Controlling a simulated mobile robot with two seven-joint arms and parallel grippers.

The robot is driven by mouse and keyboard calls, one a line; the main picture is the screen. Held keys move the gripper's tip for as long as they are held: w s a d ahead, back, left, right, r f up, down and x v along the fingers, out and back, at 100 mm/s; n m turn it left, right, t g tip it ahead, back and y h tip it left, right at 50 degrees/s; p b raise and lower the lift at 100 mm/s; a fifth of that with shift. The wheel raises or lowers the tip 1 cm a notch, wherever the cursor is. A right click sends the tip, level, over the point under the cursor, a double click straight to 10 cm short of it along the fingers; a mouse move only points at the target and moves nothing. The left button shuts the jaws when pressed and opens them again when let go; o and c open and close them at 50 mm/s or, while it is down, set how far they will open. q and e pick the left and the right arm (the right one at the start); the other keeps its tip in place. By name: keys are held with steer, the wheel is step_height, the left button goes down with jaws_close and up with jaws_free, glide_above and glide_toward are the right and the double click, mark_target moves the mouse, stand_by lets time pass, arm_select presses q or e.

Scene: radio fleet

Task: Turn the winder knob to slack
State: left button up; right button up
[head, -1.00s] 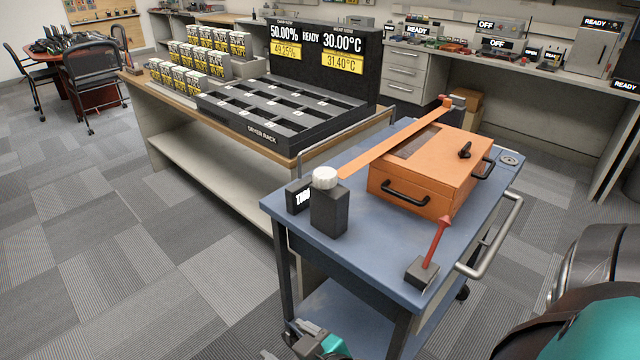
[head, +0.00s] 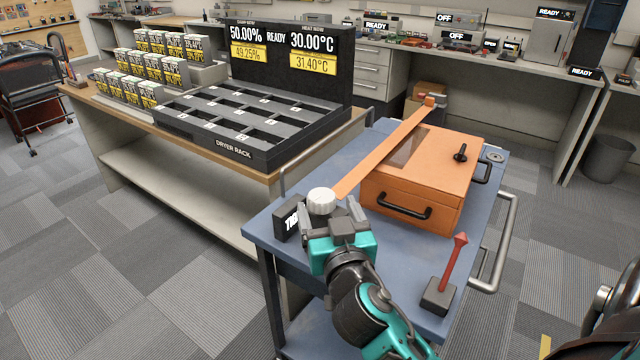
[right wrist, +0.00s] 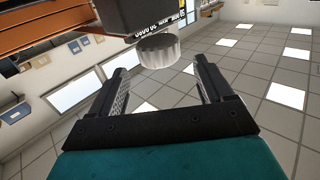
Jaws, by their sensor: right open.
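The gripper hides most of the post. An orange strap (head: 385,150) runs from near the knob to the cart's far edge. A black display (head: 288,219) with partly hidden white letters stands left of the knob. My left gripper is out of view.
The cart top (head: 408,260) also holds an orange case (head: 415,190) with black handles and a red lever (head: 455,260) on a dark base, both right of my arm. A dryer rack (head: 245,125) stands on the table behind.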

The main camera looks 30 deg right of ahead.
mark_target(320, 189)
steer(key=p+x, duration=0.1)
steer(key=x, duration=0.6)
steer(key=shift+c, duration=0.3)
steer(key=c, duration=0.9)
